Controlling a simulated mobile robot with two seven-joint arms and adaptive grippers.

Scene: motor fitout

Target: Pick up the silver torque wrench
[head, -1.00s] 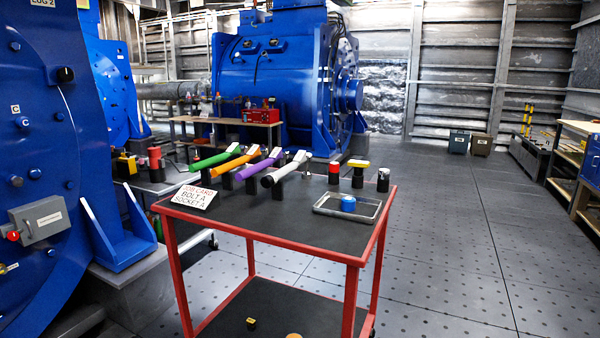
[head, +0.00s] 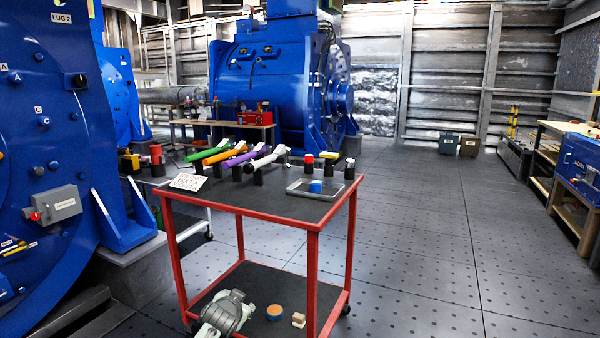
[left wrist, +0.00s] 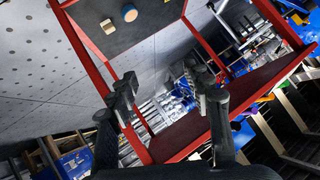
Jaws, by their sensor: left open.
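The silver torque wrench (head: 263,161) lies tilted on dark supports on the cart's black top (head: 255,198), rightmost in a row of wrenches. To its left are a purple wrench (head: 240,158), an orange one (head: 224,153) and a green one (head: 207,151). My left gripper (left wrist: 160,80) shows in the left wrist view, its two dark fingers spread with nothing between them. It is beside the red cart frame, apart from the wrench. In the head view only a grey part of my arm shows at the bottom. My right gripper is not in view.
A tray (head: 298,187) holds a blue part (head: 315,187). Red, yellow and black-and-white capped parts stand behind it. A white sign (head: 188,181) sits at the left corner. A round orange-topped part (head: 274,311) and a small block (head: 298,320) lie below. Floor right of the cart is clear.

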